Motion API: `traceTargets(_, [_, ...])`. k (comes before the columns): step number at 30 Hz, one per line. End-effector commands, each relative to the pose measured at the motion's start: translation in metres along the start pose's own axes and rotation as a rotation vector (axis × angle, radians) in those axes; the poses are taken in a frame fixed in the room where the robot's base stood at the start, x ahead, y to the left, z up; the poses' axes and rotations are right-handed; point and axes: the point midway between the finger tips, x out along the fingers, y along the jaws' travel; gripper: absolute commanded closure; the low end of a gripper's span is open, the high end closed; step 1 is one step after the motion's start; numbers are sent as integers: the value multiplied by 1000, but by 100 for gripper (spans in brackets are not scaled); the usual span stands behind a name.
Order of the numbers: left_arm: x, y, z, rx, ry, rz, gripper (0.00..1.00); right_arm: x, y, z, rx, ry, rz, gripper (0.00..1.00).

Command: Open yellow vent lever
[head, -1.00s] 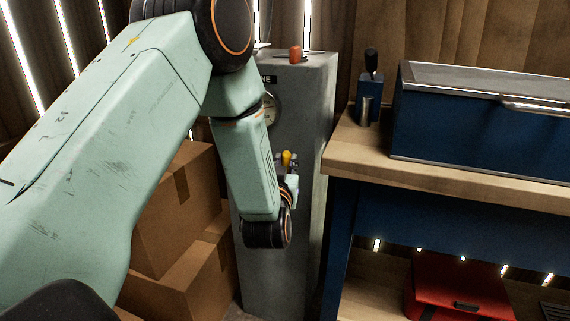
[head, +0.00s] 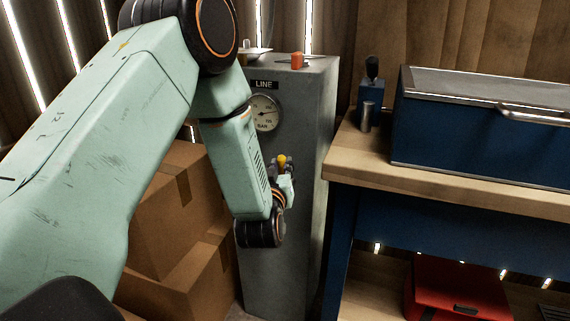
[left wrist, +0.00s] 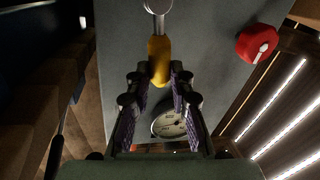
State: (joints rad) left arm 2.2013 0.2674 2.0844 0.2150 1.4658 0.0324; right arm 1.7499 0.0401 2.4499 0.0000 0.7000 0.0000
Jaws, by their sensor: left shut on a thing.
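The yellow vent lever (head: 282,159) is on the front of a grey cabinet (head: 297,235), below a round gauge. In the left wrist view the yellow lever (left wrist: 159,58) runs from a metal pivot down between my fingers. My left gripper (left wrist: 159,80) is shut on the lever's end, with one finger on each side. In the head view my left gripper (head: 281,168) shows small around the lever, partly hidden by my wrist. My right gripper is not in view.
The gauge (head: 264,112) sits under a LINE label. A red knob (left wrist: 258,43) shows beside the lever in the left wrist view. Cardboard boxes (head: 165,240) stand left of the cabinet. A wooden workbench (head: 440,181) with a blue toolbox (head: 480,125) stands close on the right.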

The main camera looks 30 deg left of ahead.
Motion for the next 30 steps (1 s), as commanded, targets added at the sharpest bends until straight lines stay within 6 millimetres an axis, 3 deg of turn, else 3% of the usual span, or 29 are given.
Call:
traceTargets(13, [6, -30, 3, -417, -84, -3, 100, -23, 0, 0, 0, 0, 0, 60])
traceTargets(30, [11, -58, 26, -924, -183, -2, 100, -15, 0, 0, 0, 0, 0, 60])
